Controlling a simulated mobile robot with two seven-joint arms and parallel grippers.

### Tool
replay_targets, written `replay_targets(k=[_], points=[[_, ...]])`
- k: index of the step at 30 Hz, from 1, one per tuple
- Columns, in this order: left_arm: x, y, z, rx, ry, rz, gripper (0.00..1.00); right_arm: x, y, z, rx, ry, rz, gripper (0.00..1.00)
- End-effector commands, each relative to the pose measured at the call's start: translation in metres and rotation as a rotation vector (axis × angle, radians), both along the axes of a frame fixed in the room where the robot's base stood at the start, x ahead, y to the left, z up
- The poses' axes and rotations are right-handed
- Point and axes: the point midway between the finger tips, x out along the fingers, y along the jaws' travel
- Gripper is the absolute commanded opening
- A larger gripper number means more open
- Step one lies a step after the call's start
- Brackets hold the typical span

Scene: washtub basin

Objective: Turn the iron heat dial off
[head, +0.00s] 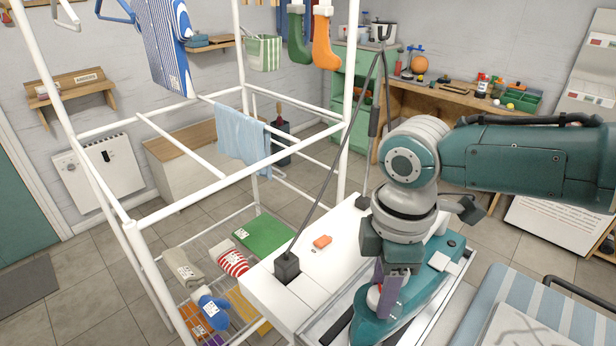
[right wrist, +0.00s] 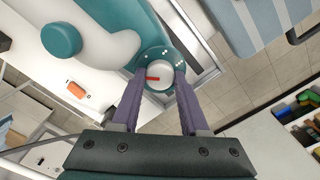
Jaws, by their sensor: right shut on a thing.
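The teal iron (head: 408,299) lies in a tray on the white table. Its heat dial (right wrist: 158,76) is a round pale knob with a red pointer mark, set in a teal surround with small white marks. In the right wrist view the red mark points left. My right gripper (right wrist: 155,82) reaches down from above with its two purple fingers on either side of the dial, shut on it. In the head view the same gripper (head: 384,300) is over the iron and hides part of the dial. My left gripper does not show in either view.
The white table (head: 340,232) carries a small orange block (head: 322,241) and a dark block with a rod (head: 287,267). A white drying rack (head: 145,250) with folded cloths stands to the left. A striped ironing board (head: 540,312) is at the right.

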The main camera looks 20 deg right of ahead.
Motion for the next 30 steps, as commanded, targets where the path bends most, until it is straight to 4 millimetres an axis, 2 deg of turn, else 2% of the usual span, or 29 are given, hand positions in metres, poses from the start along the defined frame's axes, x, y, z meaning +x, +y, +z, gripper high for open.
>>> replay_targets(k=[7, 21, 22, 29, 30], points=[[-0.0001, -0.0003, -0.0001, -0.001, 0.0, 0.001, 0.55, 0.0009, 0.0005, 0.0004, 0.001, -0.003, 0.062, 0.0], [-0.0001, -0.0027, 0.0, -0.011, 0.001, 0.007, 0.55, 0.0008, 0.0004, 0.0005, 0.001, -0.003, 0.073, 0.0], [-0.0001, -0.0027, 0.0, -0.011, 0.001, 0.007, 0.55, 0.0008, 0.0004, 0.0005, 0.001, -0.003, 0.073, 0.47], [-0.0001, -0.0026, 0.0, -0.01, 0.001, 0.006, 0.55, 0.0005, 0.0003, 0.0003, 0.001, -0.001, 0.072, 0.73], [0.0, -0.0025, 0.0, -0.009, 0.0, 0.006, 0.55, 0.0004, 0.0003, 0.0003, 0.001, -0.001, 0.072, 0.74]])
